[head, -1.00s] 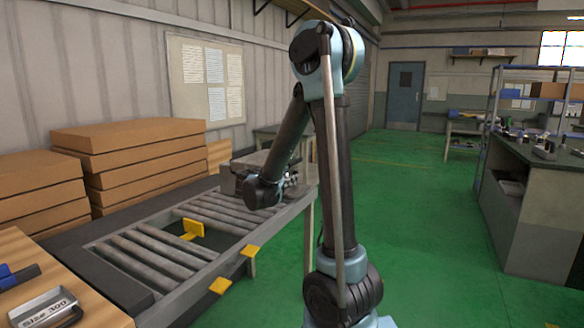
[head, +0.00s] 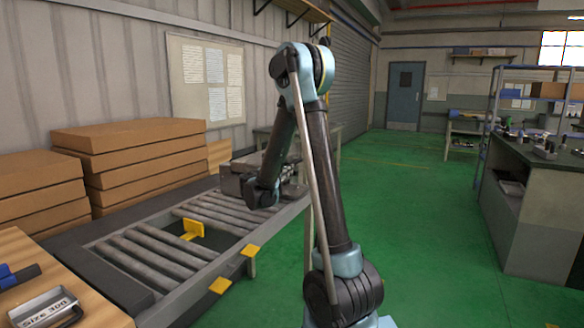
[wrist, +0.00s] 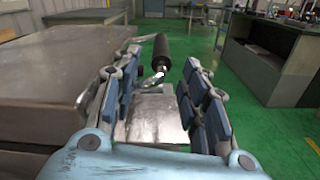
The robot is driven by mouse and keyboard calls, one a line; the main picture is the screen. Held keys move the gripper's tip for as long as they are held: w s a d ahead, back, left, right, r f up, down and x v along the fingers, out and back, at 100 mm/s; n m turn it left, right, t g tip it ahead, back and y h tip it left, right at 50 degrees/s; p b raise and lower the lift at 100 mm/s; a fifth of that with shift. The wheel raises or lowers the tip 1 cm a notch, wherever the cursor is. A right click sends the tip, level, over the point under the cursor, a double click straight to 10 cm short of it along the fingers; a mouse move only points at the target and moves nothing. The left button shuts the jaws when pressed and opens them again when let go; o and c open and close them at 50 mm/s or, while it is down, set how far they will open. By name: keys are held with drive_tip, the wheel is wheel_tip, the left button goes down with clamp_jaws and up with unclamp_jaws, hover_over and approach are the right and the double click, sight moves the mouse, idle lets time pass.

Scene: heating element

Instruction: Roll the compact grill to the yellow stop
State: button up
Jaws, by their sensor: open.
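The compact grill (head: 236,172) is a grey metal box at the far end of the roller conveyor (head: 158,297), partly hidden behind my arm in the head view. In the wrist view its broad metal top (wrist: 60,75) fills the left side. A dark cylindrical grip (wrist: 161,50) on a metal rod shows ahead between my fingers. My gripper (wrist: 163,62) is open, its padded fingers on either side of a shiny metal plate (wrist: 155,115). I cannot tell whether they touch anything.
Stacked brown boxes (head: 130,160) stand along the wall side. A wooden table (head: 92,308) with a metal tray (head: 42,306) is at lower left. Green floor (head: 430,220) is open to the right.

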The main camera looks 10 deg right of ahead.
drive_tip(key=x, duration=0.9)
drive_tip(key=shift+s, duration=0.1)
clamp_jaws()
